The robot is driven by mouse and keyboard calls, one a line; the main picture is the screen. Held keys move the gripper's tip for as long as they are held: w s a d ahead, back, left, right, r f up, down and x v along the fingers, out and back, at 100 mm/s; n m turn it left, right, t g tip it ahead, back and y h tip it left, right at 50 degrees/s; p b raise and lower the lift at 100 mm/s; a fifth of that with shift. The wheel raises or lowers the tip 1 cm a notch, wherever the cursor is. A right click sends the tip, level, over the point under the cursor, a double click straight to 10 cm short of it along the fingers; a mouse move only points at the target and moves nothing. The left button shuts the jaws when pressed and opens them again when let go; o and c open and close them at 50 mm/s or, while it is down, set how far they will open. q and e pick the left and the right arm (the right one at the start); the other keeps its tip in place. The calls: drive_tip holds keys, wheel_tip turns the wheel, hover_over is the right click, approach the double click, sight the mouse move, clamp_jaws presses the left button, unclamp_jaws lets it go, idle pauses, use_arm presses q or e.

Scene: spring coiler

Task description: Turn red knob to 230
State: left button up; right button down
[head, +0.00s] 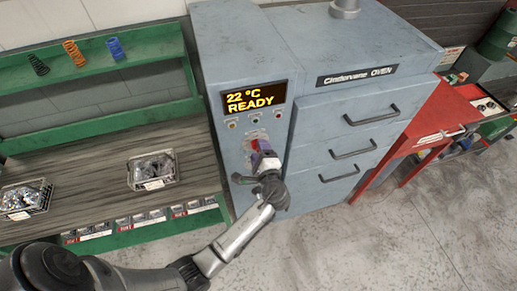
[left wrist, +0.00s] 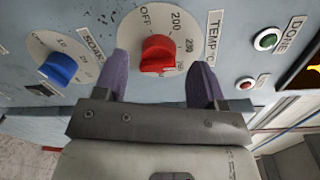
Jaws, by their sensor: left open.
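The red knob (left wrist: 158,52) sits on a pale round dial marked OFF, 200 and 230, beside a TEMP label. In the head view the red knob (head: 254,145) is on the oven's front panel, below the display (head: 252,101), which reads 22 °C READY. My left gripper (left wrist: 161,66) is open, its purple fingers on either side of the red knob, with gaps visible between. In the head view my left gripper (head: 259,150) is at the panel and partly covers the dial. I cannot tell which mark the knob points at. My right gripper is not in view.
A blue SOAK knob (left wrist: 60,68) is left of the red one in the wrist view. A green DONE light (left wrist: 267,40) and a small red button (left wrist: 245,83) are to its right. The oven drawers (head: 350,130) stand right of the panel, a green workbench (head: 95,170) left.

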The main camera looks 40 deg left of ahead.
use_arm(q)
drive_tip(key=b+v, duration=0.2)
drive_tip(key=v, duration=1)
drive_tip(key=shift+d, duration=0.15)
